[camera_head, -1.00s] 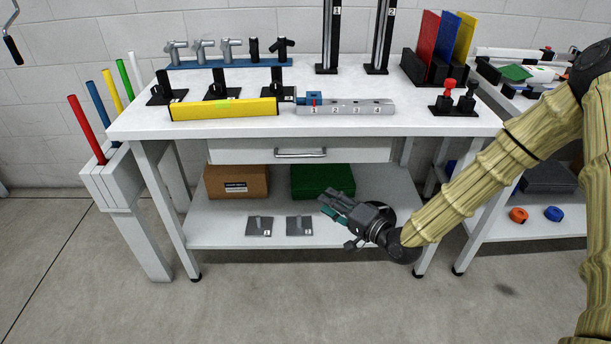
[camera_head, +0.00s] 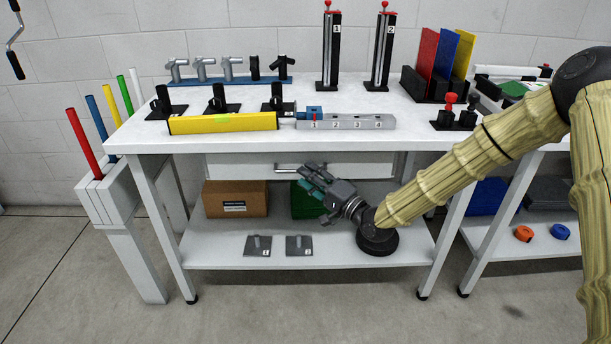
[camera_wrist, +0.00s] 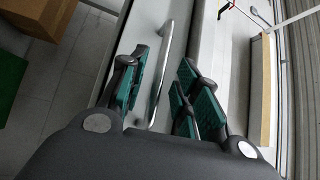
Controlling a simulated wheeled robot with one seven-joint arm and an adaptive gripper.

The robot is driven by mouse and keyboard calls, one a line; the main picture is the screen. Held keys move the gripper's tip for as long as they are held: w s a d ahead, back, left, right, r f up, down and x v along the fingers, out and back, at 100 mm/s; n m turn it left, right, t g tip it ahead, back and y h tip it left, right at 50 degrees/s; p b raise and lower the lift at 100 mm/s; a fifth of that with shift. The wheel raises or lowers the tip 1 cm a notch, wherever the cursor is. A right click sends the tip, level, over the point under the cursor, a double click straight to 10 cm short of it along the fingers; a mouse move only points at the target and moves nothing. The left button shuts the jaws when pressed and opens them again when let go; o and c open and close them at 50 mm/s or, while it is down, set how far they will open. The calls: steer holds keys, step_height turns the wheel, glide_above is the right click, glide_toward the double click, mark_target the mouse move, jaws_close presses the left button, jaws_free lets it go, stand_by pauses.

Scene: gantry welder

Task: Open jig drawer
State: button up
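The jig drawer (camera_head: 235,165) is a white front under the workbench top, closed flush as far as I can see. Its silver bar handle (camera_head: 285,167) is partly hidden by my gripper in the head view. My gripper (camera_head: 306,178) is just in front of and slightly below the handle. In the wrist view the handle (camera_wrist: 162,75) runs between the green-padded fingers of my gripper (camera_wrist: 160,90), which are spread apart on either side of it. The fingers look open; I see no contact with the handle.
The bench top (camera_head: 420,125) overhangs just above the drawer. A cardboard box (camera_head: 235,198), a green box (camera_head: 305,203) and two grey plates (camera_head: 258,245) are on the lower shelf. A yellow bar (camera_head: 222,123) and a numbered grey rail (camera_head: 345,122) lie along the front edge.

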steer(key=shift+x, duration=0.85)
jaws_close()
